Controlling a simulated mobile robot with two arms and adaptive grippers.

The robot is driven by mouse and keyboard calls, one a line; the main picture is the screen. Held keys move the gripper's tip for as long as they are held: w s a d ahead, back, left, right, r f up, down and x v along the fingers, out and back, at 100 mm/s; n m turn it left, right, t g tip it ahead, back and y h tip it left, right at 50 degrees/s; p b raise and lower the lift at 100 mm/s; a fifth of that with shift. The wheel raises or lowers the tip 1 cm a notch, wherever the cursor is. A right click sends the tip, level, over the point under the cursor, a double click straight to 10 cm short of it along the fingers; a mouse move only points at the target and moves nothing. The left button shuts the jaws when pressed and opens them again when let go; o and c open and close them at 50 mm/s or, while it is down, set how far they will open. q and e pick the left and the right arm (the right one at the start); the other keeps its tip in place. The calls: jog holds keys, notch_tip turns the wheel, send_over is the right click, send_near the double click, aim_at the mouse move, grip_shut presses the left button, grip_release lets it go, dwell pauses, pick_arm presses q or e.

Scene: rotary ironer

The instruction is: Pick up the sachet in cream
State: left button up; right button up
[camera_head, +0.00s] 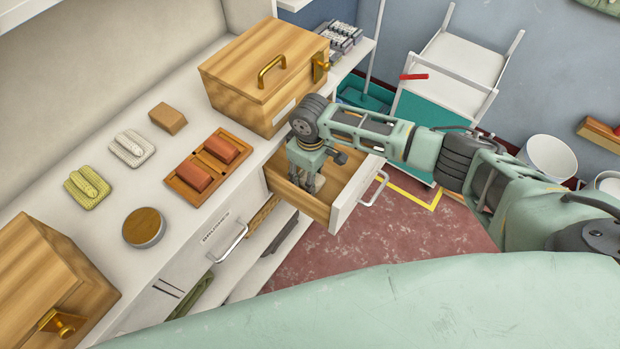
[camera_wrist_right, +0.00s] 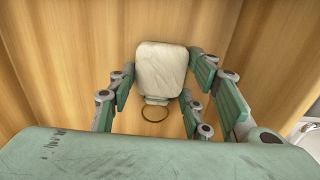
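The cream sachet (camera_wrist_right: 161,70) shows in the right wrist view as a pale, rounded pad with a ring-shaped loop at its lower end. It is inside the open wooden drawer (camera_head: 345,197). My right gripper (camera_head: 309,182) reaches down into this drawer. Its green fingers are spread on either side of the sachet, with a small gap visible at the left; contact at the right edge is hard to tell. The right gripper (camera_wrist_right: 160,84) looks open around the sachet. In the head view the sachet cannot be made out clearly behind the gripper. My left gripper is not in view.
A wooden box with a brass handle (camera_head: 262,75) stands on the counter behind the drawer. The counter also holds a tray with two reddish-brown blocks (camera_head: 208,168), a round tin (camera_head: 144,228) and small pads. A white cart (camera_head: 455,75) stands beyond.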

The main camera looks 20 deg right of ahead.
jog(key=c, duration=0.3)
jog(key=shift+r, duration=0.1)
jog(key=shift+c, duration=0.2)
notch_tip(320, 180, up, 10)
dwell(0.9)
